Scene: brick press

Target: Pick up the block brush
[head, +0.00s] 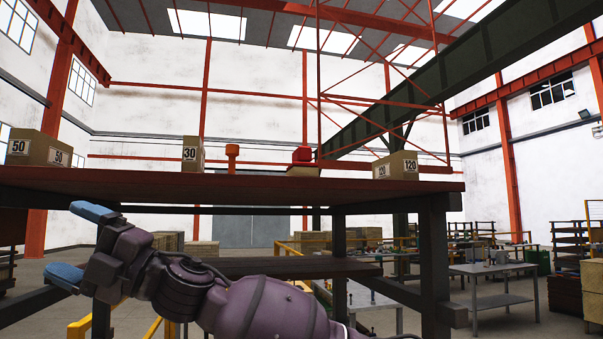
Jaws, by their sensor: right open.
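What looks like the block brush (303,157), with a red upper part and a pale tan base, sits on the dark reddish-brown bench top (220,183), right of the middle. I see the bench nearly edge-on, so its depth on the top is hard to tell. My right gripper (79,245) is at the lower left, in front of the bench and below the level of its top. Its two blue fingertips are spread wide with nothing between them. It is well to the left of the brush and apart from it. My left gripper is not in view.
On the bench top stand a box marked 50 (36,148), a narrow block marked 30 (192,154), an orange-red mallet-like thing (232,157) and a box marked 120 (398,166). A lower shelf (290,267) and dark posts are under the top. A grey metal table (488,269) stands at right.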

